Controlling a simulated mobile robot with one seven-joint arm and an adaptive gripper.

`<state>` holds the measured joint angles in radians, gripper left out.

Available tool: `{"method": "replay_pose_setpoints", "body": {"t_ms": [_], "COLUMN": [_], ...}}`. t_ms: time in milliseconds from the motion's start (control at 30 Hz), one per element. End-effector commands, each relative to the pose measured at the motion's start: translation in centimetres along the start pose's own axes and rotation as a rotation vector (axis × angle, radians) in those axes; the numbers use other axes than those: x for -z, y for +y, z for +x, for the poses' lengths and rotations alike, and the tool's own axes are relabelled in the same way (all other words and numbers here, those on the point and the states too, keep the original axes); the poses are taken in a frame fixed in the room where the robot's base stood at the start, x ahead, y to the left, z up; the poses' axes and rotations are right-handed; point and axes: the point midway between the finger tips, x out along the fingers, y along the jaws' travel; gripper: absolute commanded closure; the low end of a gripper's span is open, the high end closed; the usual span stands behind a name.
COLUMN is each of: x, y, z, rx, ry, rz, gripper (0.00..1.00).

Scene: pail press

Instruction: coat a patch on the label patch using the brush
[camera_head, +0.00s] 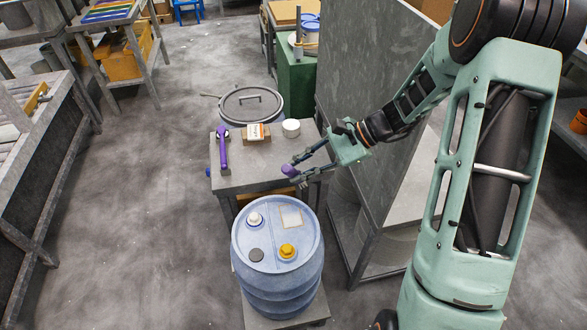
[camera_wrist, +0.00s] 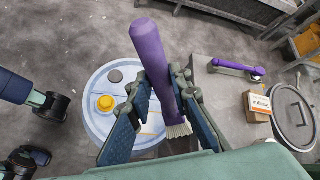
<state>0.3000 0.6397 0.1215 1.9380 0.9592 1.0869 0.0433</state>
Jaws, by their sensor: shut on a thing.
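My gripper (camera_head: 298,172) is shut on the purple brush handle (camera_head: 289,170), above and beyond the far rim of the blue drum. In the wrist view, the brush (camera_wrist: 148,45) lies between the fingers (camera_wrist: 163,76), tilted, with pale bristles (camera_wrist: 178,131) toward the bottom of the picture. The label patch (camera_head: 291,216) is a pale beige square on the drum's top, at the far right part of the lid. The brush is apart from it. In the wrist view the fingers hide much of the drum top, and I cannot make out the patch clearly.
The blue drum (camera_head: 275,275) has white (camera_head: 255,218), yellow (camera_head: 287,251) and dark grey (camera_head: 256,255) caps. Behind it a grey table holds a purple-handled tool (camera_head: 223,148), a box (camera_head: 256,132), a white cup (camera_head: 291,128) and a round lid (camera_head: 251,104). A grey panel (camera_head: 365,70) stands right.

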Motion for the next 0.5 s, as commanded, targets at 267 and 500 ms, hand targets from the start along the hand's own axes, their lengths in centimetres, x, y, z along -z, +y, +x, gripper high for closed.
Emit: {"method": "replay_pose_setpoints", "body": {"t_ms": [267, 500], "x": [0.3, 1.4], "y": [0.1, 0.9], "z": [-0.4, 0.7], "rx": [0.011, 0.01], "ry": [0.008, 0.008], "rz": [0.011, 0.011], "gripper": [1.0, 1.0]}}
